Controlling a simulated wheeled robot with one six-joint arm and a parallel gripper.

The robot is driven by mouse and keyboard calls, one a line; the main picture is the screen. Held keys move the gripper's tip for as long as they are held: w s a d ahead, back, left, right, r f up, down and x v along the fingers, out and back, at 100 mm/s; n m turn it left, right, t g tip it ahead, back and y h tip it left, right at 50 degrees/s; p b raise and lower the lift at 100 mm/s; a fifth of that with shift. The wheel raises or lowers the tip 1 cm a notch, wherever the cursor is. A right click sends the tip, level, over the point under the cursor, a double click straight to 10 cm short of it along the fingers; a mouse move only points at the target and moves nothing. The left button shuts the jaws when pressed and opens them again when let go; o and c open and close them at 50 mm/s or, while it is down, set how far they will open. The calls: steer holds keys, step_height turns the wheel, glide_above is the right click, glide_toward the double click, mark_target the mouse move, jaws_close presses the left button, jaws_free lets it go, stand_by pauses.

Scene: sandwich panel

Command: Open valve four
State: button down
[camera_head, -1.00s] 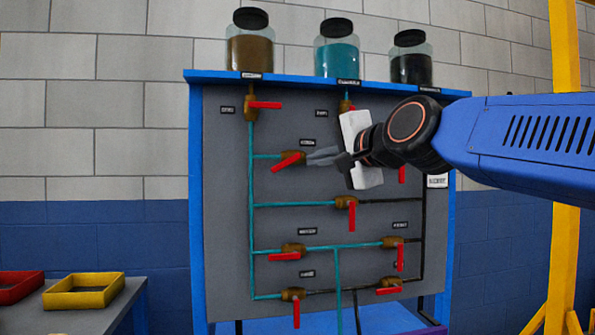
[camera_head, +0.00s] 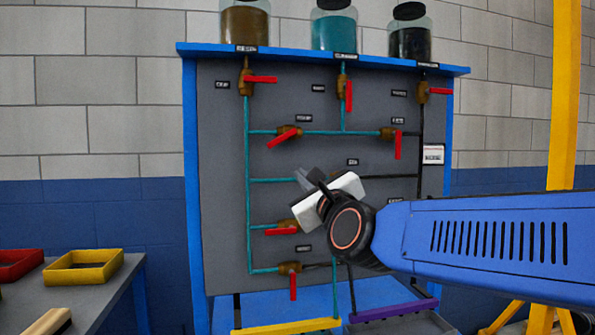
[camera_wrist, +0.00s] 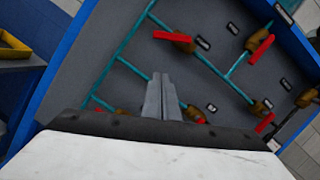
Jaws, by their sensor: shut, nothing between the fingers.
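The grey panel (camera_head: 215,150) carries several brass valves with red handles on teal and black pipes. The small labels are too blurred to read, so I cannot tell which is valve four. My gripper (camera_head: 306,178) is shut and empty in front of the panel's middle, hiding the valve there. Above it, the upper-left valve (camera_head: 286,134) has a slanted handle; a valve (camera_head: 391,137) to its right has a handle hanging down. In the wrist view my gripper's fingers (camera_wrist: 161,82) are together, pointing at the panel, with a valve (camera_wrist: 196,114) just right of them.
Jars of brown (camera_head: 246,24), teal (camera_head: 335,30) and dark liquid (camera_head: 410,40) stand on the panel's top. A table at left holds a red tray (camera_head: 18,263) and a yellow tray (camera_head: 83,267). A yellow post (camera_head: 564,90) stands at right.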

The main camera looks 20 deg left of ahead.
mark_target(273, 142)
steer(key=w+a+r, duration=0.5)
steer(key=a, duration=0.1)
steer(key=shift+w+a+r, duration=0.15)
steer(key=shift+w+a, duration=0.15)
steer(key=shift+a, duration=0.1)
steer(key=shift+s+a+r+m, duration=0.15)
steer(key=shift+a+m, duration=0.05)
steer(key=shift+m, duration=0.5)
steer(key=shift+s+a+r+m+t+h, duration=0.15)
steer(key=shift+a+r+m+t+h, duration=0.15)
steer(key=shift+m, duration=0.75)
steer(key=shift+s+a+r+m+t+h, duration=0.2)
steer(key=shift+r+m+t+h, duration=0.15)
steer(key=shift+m, duration=0.65)
steer(key=shift+s+a+r+m+t+h, duration=0.1)
steer(key=shift+a+r+m+t+h, duration=0.2)
steer(key=shift+m, duration=0.75)
steer(key=shift+f, duration=0.1)
